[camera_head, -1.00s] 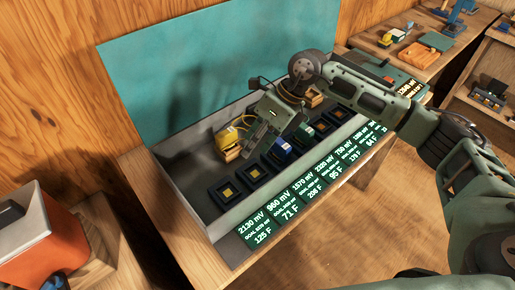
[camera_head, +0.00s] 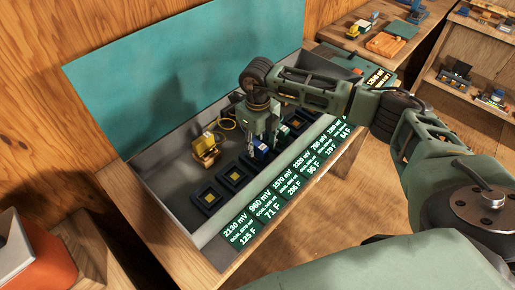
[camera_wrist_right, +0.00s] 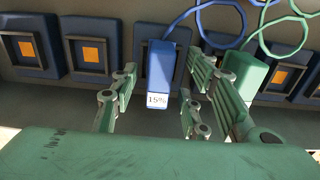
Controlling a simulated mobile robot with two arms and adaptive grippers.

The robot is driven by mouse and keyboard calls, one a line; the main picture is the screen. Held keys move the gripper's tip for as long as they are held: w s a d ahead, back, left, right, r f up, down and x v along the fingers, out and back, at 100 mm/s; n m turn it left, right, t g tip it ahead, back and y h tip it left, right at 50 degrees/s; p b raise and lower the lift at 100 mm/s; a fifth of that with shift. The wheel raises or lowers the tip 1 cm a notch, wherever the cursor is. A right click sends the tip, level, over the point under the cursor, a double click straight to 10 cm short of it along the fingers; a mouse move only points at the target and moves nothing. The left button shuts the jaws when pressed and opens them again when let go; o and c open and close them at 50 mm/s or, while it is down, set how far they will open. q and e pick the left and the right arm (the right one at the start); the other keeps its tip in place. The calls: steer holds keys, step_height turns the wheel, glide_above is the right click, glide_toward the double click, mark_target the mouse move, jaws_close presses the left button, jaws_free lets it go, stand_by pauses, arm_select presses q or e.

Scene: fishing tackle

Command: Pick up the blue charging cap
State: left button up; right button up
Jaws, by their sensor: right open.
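The blue charging cap (camera_wrist_right: 161,70) stands on one of the charging sockets in the right wrist view, with a "15%" label on its near face and a blue cord curling off to the right. It also shows in the head view (camera_head: 260,151), partly covered by my gripper. My right gripper (camera_wrist_right: 157,100) is open, with one finger on each side of the blue cap. The fingers look apart from the cap. In the head view my right gripper (camera_head: 262,140) points down over the socket row. My left gripper is in neither view.
A green cap (camera_wrist_right: 243,75) stands just right of the blue one, close to my right finger. Empty sockets (camera_head: 208,198) lie to the left. A yellow cap (camera_head: 205,147) sits behind them. Green readouts (camera_head: 268,207) line the tray's front. An orange box (camera_head: 35,262) is at lower left.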

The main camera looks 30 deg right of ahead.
steer(key=shift+f, duration=0.3)
steer(key=shift+r, duration=0.1)
jaws_close()
stand_by(0.4)
